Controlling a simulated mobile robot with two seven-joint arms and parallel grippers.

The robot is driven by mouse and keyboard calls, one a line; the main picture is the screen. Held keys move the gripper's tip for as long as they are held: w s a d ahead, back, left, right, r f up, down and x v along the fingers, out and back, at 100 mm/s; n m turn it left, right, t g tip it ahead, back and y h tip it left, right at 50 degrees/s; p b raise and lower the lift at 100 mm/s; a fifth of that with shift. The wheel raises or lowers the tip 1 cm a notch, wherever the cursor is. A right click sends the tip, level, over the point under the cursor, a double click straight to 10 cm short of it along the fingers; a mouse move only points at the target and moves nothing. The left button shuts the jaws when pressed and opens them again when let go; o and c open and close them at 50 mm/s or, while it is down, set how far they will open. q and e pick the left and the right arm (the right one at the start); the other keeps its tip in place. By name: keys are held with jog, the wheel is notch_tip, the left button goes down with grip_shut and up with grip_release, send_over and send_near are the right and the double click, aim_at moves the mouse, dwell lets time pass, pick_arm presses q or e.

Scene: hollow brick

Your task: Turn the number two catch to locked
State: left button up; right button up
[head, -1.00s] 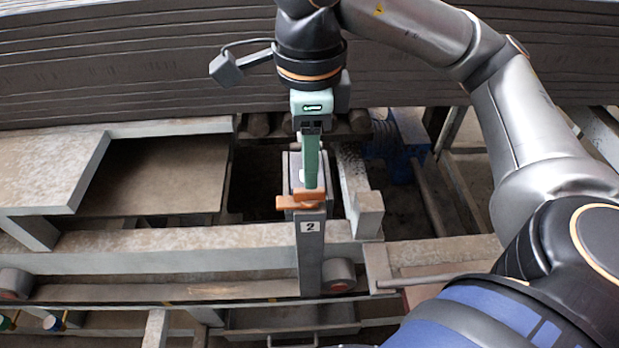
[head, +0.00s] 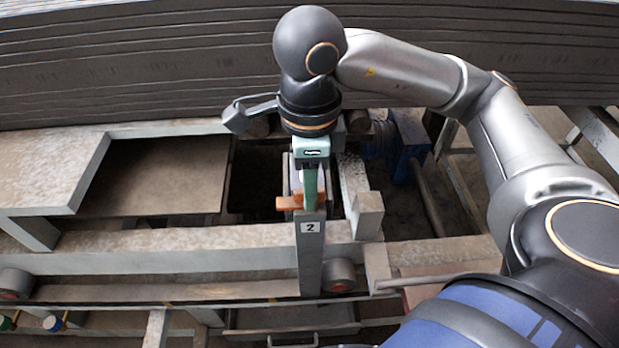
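The number two catch has an orange handle (head: 289,203) at the top of a grey post (head: 310,255) with a white "2" label (head: 310,227). A grey metal block with a pale face stands just behind it. My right gripper (head: 310,207), teal with green fingers, points down at the orange handle. Its fingers overlap the handle in the picture and their tips are partly hidden at the post's top. They line up as one strip, so I cannot tell whether they are open, or touch the handle. My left gripper is out of view.
A grey beam (head: 170,250) runs crosswise behind the post, and a short upright block (head: 367,215) stands close on the right. A roller end (head: 339,275) sits beside the post's foot. A dark stack (head: 150,65) fills the back.

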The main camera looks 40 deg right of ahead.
grip_shut()
dwell(0.5)
jog(key=m+b, duration=0.1)
jog(key=m, duration=0.1)
jog(key=shift+m, duration=0.3)
jog(key=m+b, duration=0.1)
jog(key=m, duration=0.2)
jog(key=shift+m, duration=0.3)
jog(key=m+b, duration=0.1)
jog(key=m, duration=0.5)
jog(key=shift+b, duration=0.4)
jog(key=m, duration=0.5)
jog(key=shift+m+b, duration=0.3)
jog(key=shift+b, duration=0.1)
